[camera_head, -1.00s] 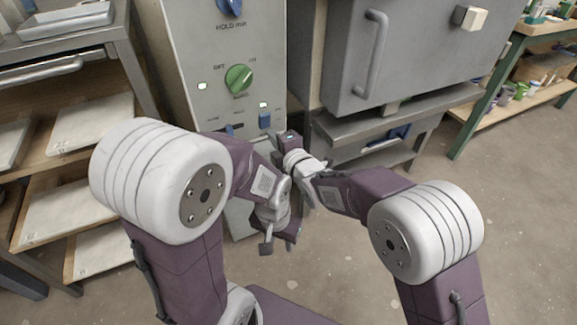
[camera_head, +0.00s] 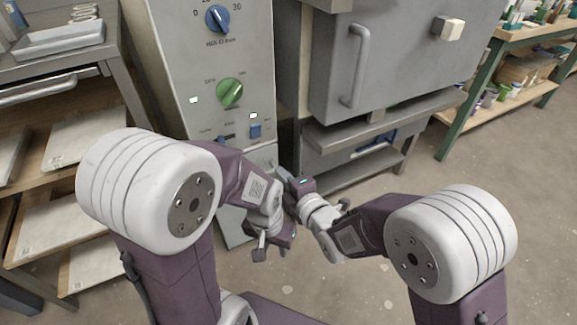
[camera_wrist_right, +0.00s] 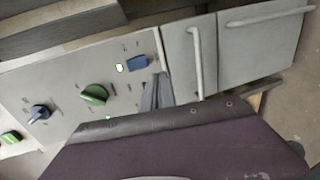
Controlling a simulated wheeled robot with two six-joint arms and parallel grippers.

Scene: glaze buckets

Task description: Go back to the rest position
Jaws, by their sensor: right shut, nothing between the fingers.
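Both my arms are bent in front of me, and their wrists come close together in the head view. My right gripper (camera_head: 282,176) points toward the control panel's lower part and the wrist view shows its dark fingers (camera_wrist_right: 157,91) together with nothing between them. My left gripper (camera_head: 262,250) is lower, turned downward over the floor. Its fingers are small and partly hidden, so I cannot tell their opening. No object is seen in either gripper.
The grey control panel (camera_head: 172,62) stands ahead, with a blue dial (camera_head: 218,18), a green knob (camera_head: 229,93), a blue switch (camera_head: 256,131) and lit lamps. A grey cabinet (camera_head: 410,60) is right of it. A shelf rack (camera_head: 132,75) stands left. Floor (camera_head: 440,180) at right is clear.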

